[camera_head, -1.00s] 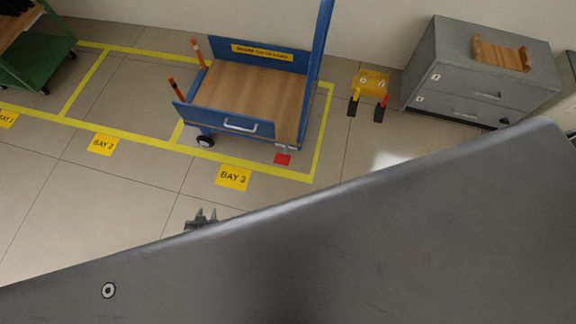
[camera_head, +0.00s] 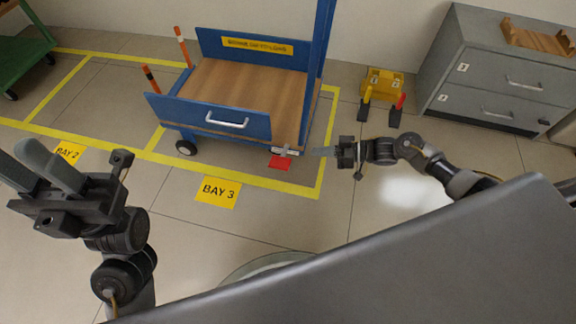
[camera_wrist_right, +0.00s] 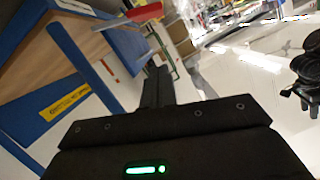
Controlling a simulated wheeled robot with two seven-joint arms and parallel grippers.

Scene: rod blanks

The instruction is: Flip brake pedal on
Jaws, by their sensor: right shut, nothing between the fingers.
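The red brake pedal (camera_head: 280,162) is low at the front right corner of the blue cart (camera_head: 167,111), beneath a small grey metal part (camera_head: 283,149). My right gripper (camera_head: 322,152) is to the right of the pedal, its fingers pointing left toward the cart corner with a small gap. It is shut and empty. My left gripper (camera_head: 34,160) is at the left, far from the cart, fingers apart and empty.
The cart has a wooden deck and stands inside yellow floor lines by the BAY 3 label (camera_head: 218,192). A green cart (camera_head: 22,58) is at far left. Floor in front is clear.

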